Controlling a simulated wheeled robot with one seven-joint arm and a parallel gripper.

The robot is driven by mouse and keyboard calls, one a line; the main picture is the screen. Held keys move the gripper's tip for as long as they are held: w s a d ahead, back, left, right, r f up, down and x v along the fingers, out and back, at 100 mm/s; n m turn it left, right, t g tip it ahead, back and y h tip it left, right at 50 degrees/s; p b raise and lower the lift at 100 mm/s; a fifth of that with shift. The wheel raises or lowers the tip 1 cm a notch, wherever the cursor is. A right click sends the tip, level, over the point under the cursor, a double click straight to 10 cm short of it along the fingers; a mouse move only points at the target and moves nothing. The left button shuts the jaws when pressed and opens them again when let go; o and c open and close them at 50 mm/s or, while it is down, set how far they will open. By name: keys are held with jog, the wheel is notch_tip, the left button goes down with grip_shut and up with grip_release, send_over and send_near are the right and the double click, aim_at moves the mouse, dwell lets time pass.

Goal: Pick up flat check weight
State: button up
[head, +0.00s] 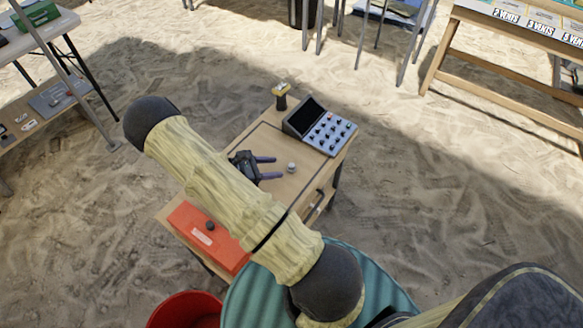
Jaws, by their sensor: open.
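A small silvery round piece (291,167), which looks like the flat check weight, sits on the bare wooden top of a small table (262,140). My gripper (277,167) is over the same tabletop, just left of the piece. Its two dark fingers are apart and point right toward the piece, with nothing visible between them. A small gap seems to show between fingertips and piece; the height of the fingers above the top is hard to tell. My arm crosses in front and hides part of the table's left side.
A grey panel with a screen and several knobs (325,128) and a black-and-yellow object (282,97) stand at the table's back. A red box (215,240) lies at the front left. A red bucket (185,308) and a teal ribbed surface (240,298) are nearest.

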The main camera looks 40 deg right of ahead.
aim_at(291, 165)
jog(key=shift+x, duration=1.05)
jog(key=shift+w+a, duration=0.15)
jog(key=x, duration=0.5)
jog(key=shift+s+d+r, duration=0.15)
jog(key=shift+s+d, duration=0.05)
jog(key=shift+d, duration=0.1)
jog(key=shift+c, duration=0.5)
jog(key=shift+w, duration=0.1)
grip_shut()
